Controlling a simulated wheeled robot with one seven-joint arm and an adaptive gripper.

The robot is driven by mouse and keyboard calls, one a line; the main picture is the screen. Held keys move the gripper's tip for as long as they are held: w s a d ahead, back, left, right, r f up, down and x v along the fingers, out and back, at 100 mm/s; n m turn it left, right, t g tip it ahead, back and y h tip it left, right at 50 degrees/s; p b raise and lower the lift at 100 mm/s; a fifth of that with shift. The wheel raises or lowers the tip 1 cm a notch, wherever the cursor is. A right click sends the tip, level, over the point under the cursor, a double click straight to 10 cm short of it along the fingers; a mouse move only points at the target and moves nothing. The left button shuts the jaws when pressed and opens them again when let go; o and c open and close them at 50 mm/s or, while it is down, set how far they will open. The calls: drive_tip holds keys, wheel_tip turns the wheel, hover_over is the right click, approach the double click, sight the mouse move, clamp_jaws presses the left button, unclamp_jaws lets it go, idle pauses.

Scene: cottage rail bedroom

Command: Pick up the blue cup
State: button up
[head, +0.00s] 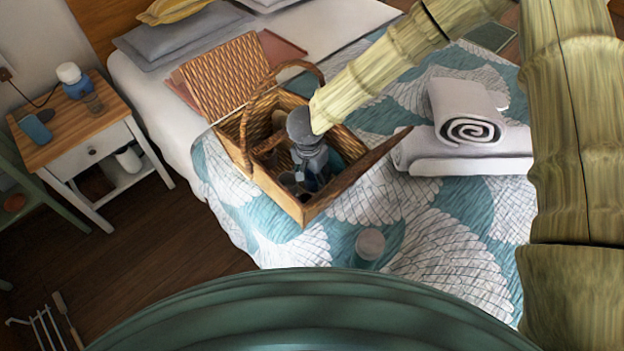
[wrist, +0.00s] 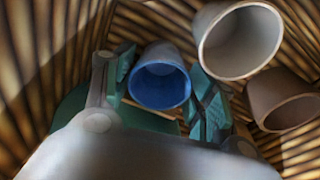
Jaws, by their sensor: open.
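The blue cup (wrist: 160,88) lies in the wicker basket (wrist: 52,50), its mouth facing the wrist camera. My gripper (wrist: 164,76) is open, with one green-padded finger on each side of the cup. I cannot tell whether either pad touches it. In the head view my gripper (head: 311,168) reaches down into the open basket (head: 318,207) on the bed. I cannot make out the blue cup there; the gripper and basket walls hide much of the inside.
A pale grey cup (wrist: 240,42) and a brown cup (wrist: 286,100) sit right of my right finger. The basket's handle (head: 246,126) arches beside my arm. Rolled towels (head: 465,120) and a cylindrical container (head: 370,245) are on the bed. A bedside table (head: 75,135) stands left.

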drive_tip(key=shift+c, duration=0.3)
drive_tip(key=c, duration=0.6)
drive_tip(key=shift+c, duration=0.2)
